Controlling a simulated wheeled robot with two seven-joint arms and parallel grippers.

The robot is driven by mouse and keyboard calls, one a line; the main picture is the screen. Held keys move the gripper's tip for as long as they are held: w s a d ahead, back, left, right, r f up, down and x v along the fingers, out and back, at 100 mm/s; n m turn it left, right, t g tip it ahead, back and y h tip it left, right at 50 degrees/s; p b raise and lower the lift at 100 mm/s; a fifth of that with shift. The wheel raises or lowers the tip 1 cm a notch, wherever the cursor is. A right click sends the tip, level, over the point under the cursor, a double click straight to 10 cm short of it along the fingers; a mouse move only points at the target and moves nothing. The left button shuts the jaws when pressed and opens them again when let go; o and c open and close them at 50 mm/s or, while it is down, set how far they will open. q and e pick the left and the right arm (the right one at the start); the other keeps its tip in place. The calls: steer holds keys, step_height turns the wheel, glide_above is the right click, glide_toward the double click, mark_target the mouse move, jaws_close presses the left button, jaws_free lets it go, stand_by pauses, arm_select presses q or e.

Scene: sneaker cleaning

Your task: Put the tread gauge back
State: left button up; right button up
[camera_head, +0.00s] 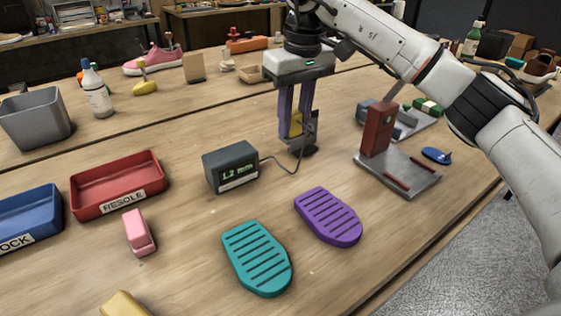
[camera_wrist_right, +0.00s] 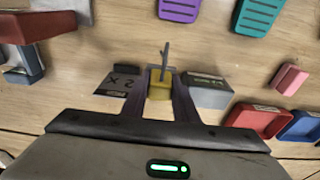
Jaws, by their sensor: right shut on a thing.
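The tread gauge is a small yellow block (camera_head: 296,123) with a thin dark probe, and it also shows in the right wrist view (camera_wrist_right: 160,90). My right gripper (camera_head: 294,135) is shut on it, one finger on each side, pointing down. I cannot tell whether the gauge touches the pad. A cable runs from near the gauge to the grey display box (camera_head: 231,166), which reads about 1.2 mm. My left gripper is out of view.
Purple (camera_head: 328,216) and teal (camera_head: 257,257) ridged soles lie in front. A red RESOLE tray (camera_head: 117,184), a blue tray (camera_head: 28,221) and a pink block (camera_head: 138,232) are left. A metal plate with a red-brown block (camera_head: 379,129) stands right. Wood between the display box and soles is clear.

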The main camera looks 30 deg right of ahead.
step_height(320, 180, down, 10)
steer(key=shift+d+r+b, duration=0.1)
steer(key=shift+r+b, duration=0.05)
steer(key=shift+b, duration=0.15)
steer(key=o, duration=1)
steer(key=shift+c, duration=0.2)
steer(key=r, duration=0.4)
steer(key=s+r, duration=0.1)
steer(key=r, duration=0.7)
steer(key=shift+s+d+p, duration=0.1)
steer(key=shift+s+p, duration=0.1)
steer(key=shift+p, duration=0.2)
